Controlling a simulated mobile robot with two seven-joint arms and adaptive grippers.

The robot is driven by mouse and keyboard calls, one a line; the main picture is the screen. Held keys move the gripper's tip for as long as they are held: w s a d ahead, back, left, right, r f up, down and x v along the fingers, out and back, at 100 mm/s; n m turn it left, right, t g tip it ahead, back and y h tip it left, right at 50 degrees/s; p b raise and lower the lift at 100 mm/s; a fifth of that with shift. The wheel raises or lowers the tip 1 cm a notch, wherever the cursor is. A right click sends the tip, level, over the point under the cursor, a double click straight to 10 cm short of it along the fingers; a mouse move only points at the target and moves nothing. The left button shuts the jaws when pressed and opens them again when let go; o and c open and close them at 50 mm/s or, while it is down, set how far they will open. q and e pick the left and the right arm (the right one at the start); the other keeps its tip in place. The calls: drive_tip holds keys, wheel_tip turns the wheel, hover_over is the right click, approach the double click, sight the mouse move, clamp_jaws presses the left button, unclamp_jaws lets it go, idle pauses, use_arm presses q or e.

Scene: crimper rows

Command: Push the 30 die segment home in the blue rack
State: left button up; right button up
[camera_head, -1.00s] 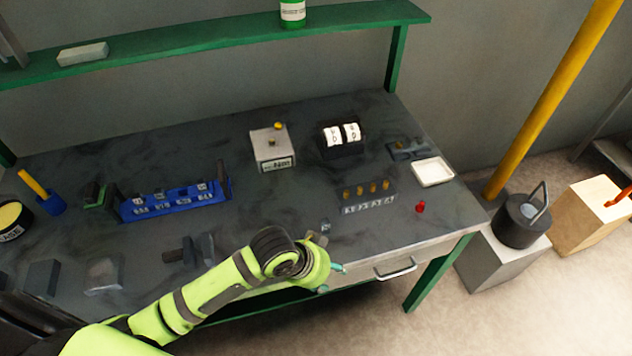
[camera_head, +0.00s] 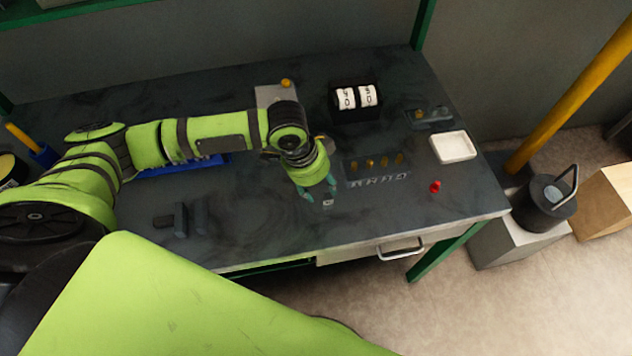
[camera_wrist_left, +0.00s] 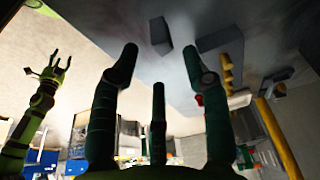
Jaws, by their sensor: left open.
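The blue rack (camera_head: 190,166) lies on the bench at the left, mostly hidden behind my left arm; its slots do not show. My left gripper (camera_head: 319,190) is open and empty, pointing down over the front middle of the bench. A small grey piece with a pale label (camera_head: 328,202) lies just below its fingertips; its number is too small to read. In the left wrist view a grey block (camera_wrist_left: 160,36) shows beyond the spread fingers, apart from them. My right gripper (camera_wrist_left: 56,68) shows at the left of that view, fingers apart, empty.
A slotted block with brass pegs (camera_head: 385,170), a red knob (camera_head: 435,186) and a white tray (camera_head: 453,147) stand right of the gripper. A two-drum counter (camera_head: 356,103) is behind. Dark blocks (camera_head: 182,220) lie front left. Bench between is clear.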

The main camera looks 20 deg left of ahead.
sight(325, 195)
use_arm(q)
drive_tip(key=b+x, duration=0.2)
drive_tip(key=x, duration=0.1)
drive_tip(key=shift+w+f, duration=0.1)
drive_tip(key=shift+f, duration=0.1)
drive_tip(key=b+x, duration=0.1)
drive_tip(key=x, duration=0.1)
drive_tip(key=shift+d+f, duration=0.1)
drive_tip(key=shift+f, duration=0.2)
drive_tip(key=shift+w+d+f+b, duration=0.2)
drive_tip(key=shift+f+b, duration=0.25)
drive_tip(key=shift+f, duration=0.2)
use_arm(e)
drive_tip(key=f, duration=0.1)
drive_tip(key=w+f, duration=0.1)
drive_tip(key=f, duration=0.2)
drive_tip(key=shift+w+a+f, duration=0.15)
drive_tip(key=shift+w+f, duration=0.2)
drive_tip(key=shift+f, duration=0.05)
use_arm(q)
clamp_jaws()
drive_tip(key=shift+r, duration=0.15)
use_arm(e)
drive_tip(key=shift+r, duration=0.15)
